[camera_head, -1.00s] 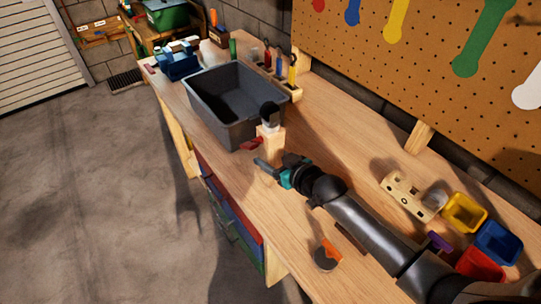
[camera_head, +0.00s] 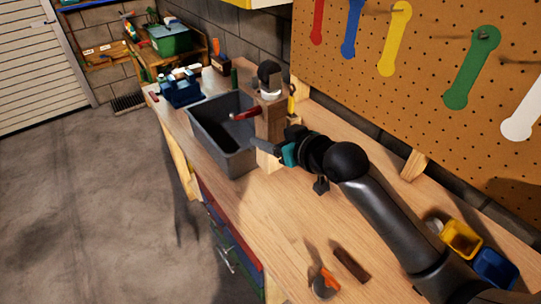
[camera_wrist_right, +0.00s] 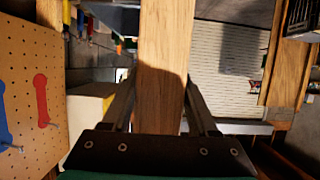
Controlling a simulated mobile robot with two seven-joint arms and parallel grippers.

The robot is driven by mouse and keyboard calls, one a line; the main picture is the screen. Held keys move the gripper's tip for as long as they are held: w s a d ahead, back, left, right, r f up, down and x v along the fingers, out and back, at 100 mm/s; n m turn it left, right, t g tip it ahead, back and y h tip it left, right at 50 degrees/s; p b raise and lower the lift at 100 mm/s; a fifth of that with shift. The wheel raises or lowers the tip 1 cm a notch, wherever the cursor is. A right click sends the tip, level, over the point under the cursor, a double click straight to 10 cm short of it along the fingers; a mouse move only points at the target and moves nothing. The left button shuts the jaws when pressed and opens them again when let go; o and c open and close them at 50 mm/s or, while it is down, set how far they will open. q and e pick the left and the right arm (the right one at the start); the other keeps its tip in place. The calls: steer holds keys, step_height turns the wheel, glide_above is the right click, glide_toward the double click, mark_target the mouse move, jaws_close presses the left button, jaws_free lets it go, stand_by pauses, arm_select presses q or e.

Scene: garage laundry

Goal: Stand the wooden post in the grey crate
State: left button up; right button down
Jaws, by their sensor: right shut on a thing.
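The wooden post (camera_head: 268,122) stands roughly upright in my right gripper (camera_head: 267,146), with a black knob and white collar at its top and a red piece sticking out to the left. In the right wrist view the post (camera_wrist_right: 163,60) runs between the two fingers of the gripper (camera_wrist_right: 160,95), which are shut on it. The grey crate (camera_head: 237,163) is on the workbench, open at the top, with its inside dark. The post overlaps the crate's right end in the head view; whether it is over the rim or beside it, I cannot tell. My left gripper is out of view.
The pegboard (camera_head: 410,110) with coloured tool shapes rises behind the workbench (camera_head: 290,220). A blue item (camera_head: 180,90) stands beyond the crate. Yellow (camera_head: 462,240) and blue (camera_head: 494,268) bins sit at the right. An orange-and-grey tool (camera_head: 325,283) and a dark block (camera_head: 351,264) lie at the front.

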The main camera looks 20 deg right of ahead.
mark_target(267, 59)
step_height(267, 59, up, 4)
steer(key=shift+f+p, duration=0.25)
steer(key=shift+p, duration=0.25)
step_height(267, 59, up, 9)
steer(key=p, duration=0.9)
steer(key=shift+p, duration=0.3)
steer(key=shift+r, duration=2.7)
